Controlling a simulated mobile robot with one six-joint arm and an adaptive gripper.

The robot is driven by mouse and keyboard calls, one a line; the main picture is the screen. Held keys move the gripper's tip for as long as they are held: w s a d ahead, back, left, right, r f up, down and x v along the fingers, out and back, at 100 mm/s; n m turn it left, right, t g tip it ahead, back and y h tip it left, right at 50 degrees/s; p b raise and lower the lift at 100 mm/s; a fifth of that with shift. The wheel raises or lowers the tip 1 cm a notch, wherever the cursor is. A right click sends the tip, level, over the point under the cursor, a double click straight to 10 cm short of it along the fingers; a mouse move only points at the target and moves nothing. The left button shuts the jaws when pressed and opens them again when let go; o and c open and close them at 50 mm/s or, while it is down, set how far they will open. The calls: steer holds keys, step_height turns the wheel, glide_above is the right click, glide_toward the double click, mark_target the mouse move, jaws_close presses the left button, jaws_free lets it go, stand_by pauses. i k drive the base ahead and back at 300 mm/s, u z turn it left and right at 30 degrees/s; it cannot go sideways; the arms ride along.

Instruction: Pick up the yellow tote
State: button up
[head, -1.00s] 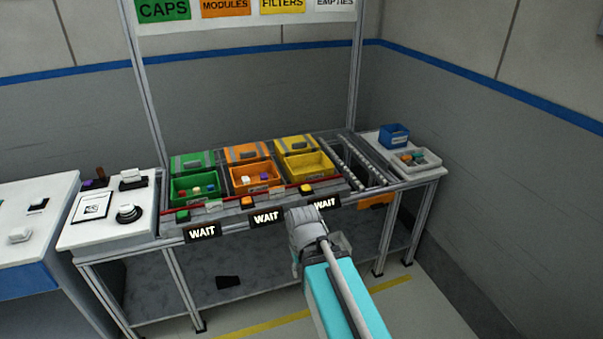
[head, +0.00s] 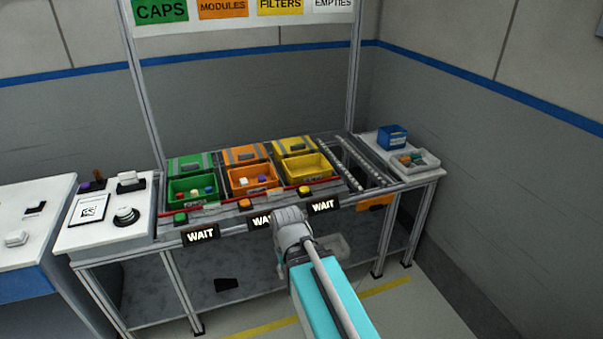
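The open yellow tote (head: 308,178) sits in the right lane of the sloped rack and looks empty inside. A second yellow tote (head: 293,144) with a grey band sits right behind it. My arm reaches up from the bottom of the picture, and its grey end (head: 291,226) shows in front of the rack's front edge, below and left of the yellow tote and apart from it in the picture. My gripper's fingers are not visible, hidden behind the arm or out of sight.
An orange tote (head: 250,182) and a green tote (head: 193,191), both with small parts, stand left of the yellow one. A WAIT sign (head: 323,205) hangs below the front edge. Empty rollers (head: 352,165) and a blue bin (head: 392,137) are to the right.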

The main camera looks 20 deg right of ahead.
mark_target(312, 167)
steer(key=i, duration=0.95)
steer(key=z, duration=0.05)
